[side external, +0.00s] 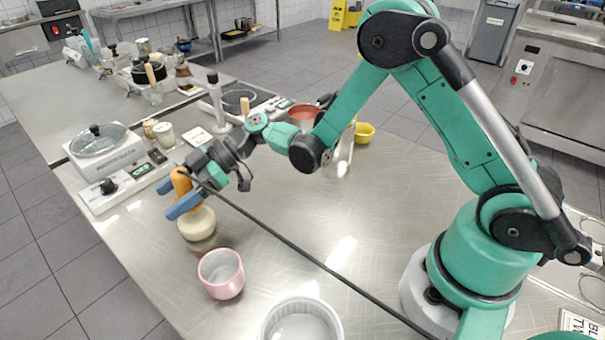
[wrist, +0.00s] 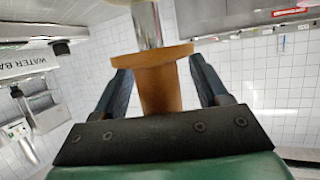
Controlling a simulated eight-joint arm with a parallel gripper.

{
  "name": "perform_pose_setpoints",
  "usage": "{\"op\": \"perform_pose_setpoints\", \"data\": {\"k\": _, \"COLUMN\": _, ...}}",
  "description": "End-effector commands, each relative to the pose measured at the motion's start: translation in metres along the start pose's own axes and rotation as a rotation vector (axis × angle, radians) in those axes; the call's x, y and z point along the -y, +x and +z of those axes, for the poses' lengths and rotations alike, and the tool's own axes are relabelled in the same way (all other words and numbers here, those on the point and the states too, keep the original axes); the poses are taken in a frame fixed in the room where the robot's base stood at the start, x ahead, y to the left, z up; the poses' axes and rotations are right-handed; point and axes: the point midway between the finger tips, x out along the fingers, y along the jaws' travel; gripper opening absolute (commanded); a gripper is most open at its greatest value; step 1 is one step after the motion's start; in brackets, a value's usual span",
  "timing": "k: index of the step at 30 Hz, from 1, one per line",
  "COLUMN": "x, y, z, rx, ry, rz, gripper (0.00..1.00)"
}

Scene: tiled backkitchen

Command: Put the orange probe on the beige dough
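The orange probe (side external: 181,181) is between the blue fingers of my gripper (side external: 174,200), which are shut on it. In the wrist view, the probe's orange handle (wrist: 159,88) and flange fill the space between the fingertips (wrist: 160,72). A shiny metal stem extends beyond the flange.
A pink cup (side external: 221,274) stands just in front of the dough, and a white ramekin (side external: 301,325) is at the front edge. A lidded hotplate device (side external: 98,156) and small jars are behind to the left. The table's middle is mostly clear.

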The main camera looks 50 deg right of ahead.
Motion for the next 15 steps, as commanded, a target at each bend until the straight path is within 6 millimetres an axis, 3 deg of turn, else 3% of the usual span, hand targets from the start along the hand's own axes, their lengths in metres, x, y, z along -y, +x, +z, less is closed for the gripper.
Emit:
{"op": "perform_pose_setpoints", "data": {"k": 8, "x": 0.0, "y": -0.001, "z": -0.002, "rx": 0.0, "ry": 0.0, "rz": 0.0, "gripper": 0.67}}
{"op": "perform_pose_setpoints", "data": {"k": 11, "x": -0.001, "y": -0.012, "z": -0.003, "rx": 0.0, "ry": 0.002, "rz": 0.003, "gripper": 0.67}}
{"op": "perform_pose_setpoints", "data": {"k": 15, "x": -0.001, "y": -0.042, "z": -0.002, "rx": 0.0, "ry": 0.003, "rz": 0.006, "gripper": 0.67}}
